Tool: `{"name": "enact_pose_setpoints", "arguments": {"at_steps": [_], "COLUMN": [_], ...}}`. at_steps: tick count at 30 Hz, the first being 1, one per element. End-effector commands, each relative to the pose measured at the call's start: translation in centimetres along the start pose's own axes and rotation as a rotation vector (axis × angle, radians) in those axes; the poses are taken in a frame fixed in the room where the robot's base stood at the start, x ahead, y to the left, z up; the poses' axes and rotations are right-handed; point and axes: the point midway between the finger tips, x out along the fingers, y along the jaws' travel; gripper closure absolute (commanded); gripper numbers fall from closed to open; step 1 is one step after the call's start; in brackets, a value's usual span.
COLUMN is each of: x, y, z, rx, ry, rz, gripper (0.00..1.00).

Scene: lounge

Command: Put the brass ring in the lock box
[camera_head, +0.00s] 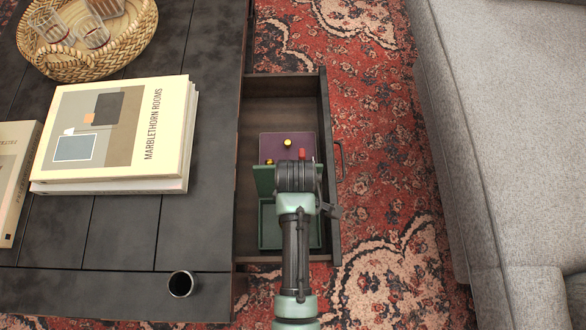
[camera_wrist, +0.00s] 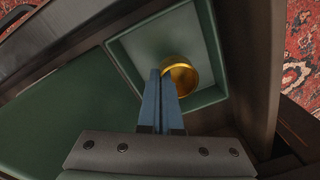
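The brass ring (camera_wrist: 181,76) shows in the wrist view at my fingertips, over the square green compartment of the lock box; my finger covers its lower left part. My gripper (camera_wrist: 160,73) has its two blue fingers close together, with the ring's near edge between them. Whether the ring touches the compartment floor I cannot tell. In the head view the lock box (camera_head: 270,233) sits in the open drawer, green inside, with its green lid (camera_head: 264,179) raised. My arm covers much of the box and hides the ring there.
The drawer (camera_head: 283,85) extends from the dark table (camera_head: 120,240); its walls stand close around the box. A purple panel (camera_head: 274,147) with yellow and red knobs lies behind the lid. Books (camera_head: 110,130), a basket (camera_head: 128,48) and a dark cup (camera_head: 181,284) are left. A grey sofa (camera_head: 500,130) is right.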

Motion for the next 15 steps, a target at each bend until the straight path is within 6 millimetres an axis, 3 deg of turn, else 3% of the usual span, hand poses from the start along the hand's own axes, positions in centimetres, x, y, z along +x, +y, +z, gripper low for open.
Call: {"name": "enact_pose_setpoints", "arguments": {"at_steps": [5, 15], "x": [3.0, 3.0], "y": [0.1, 0.1], "z": [0.0, 0.0], "rx": [0.0, 0.001], "ry": [0.0, 0.0], "rz": [-0.001, -0.001], "gripper": [1.0, 1.0]}}
